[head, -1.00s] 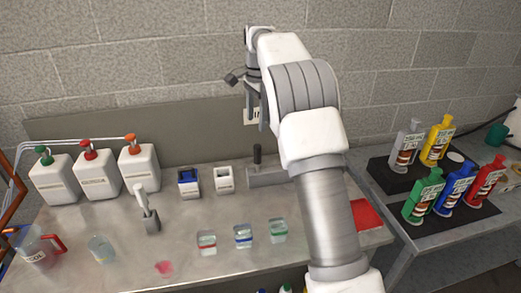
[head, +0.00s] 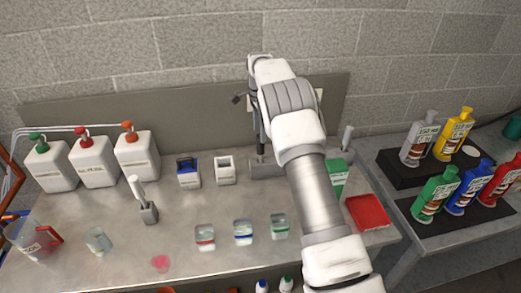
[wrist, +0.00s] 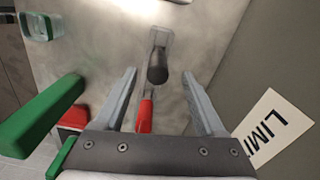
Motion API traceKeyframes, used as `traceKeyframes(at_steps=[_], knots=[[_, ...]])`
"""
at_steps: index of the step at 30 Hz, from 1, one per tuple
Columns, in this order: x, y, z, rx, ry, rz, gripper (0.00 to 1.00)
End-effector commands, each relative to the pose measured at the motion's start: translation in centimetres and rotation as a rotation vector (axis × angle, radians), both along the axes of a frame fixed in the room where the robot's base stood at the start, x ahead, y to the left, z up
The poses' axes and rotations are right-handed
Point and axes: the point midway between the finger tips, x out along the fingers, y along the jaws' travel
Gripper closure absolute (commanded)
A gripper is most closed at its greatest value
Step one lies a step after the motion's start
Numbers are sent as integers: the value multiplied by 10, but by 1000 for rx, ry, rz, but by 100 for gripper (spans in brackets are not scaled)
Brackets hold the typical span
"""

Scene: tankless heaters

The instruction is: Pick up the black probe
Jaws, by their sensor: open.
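The black probe (wrist: 157,66) stands in a slot of a grey metal holder (wrist: 165,40) on the bench. In the wrist view I look down on its dark rounded top. My gripper (wrist: 159,74) is open and empty, with its fingertips one on each side of the probe in the picture. I cannot tell how far above the probe they are. In the head view my gripper (head: 259,140) hangs over the holder (head: 265,170) by the back wall. The probe is hard to make out there behind the gripper.
A red item (wrist: 145,115) shows between my fingers, nearer the palm. A blue-topped block (head: 188,172) and a white block (head: 225,170) stand left of the holder. The wall (head: 200,60) is close behind.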

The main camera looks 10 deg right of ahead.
Motion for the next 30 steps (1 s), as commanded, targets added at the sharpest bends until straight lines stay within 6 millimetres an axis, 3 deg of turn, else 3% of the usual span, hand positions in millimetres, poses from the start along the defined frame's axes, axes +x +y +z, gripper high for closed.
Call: traceKeyframes(at_steps=[3,11,21,30], knots=[[-1,0,-22,1,2,1,28],[-1,0,-42,1,1,1,28],[-3,-3,-86,1,2,1,28],[-3,-3,-90,0,-1,1,30]])
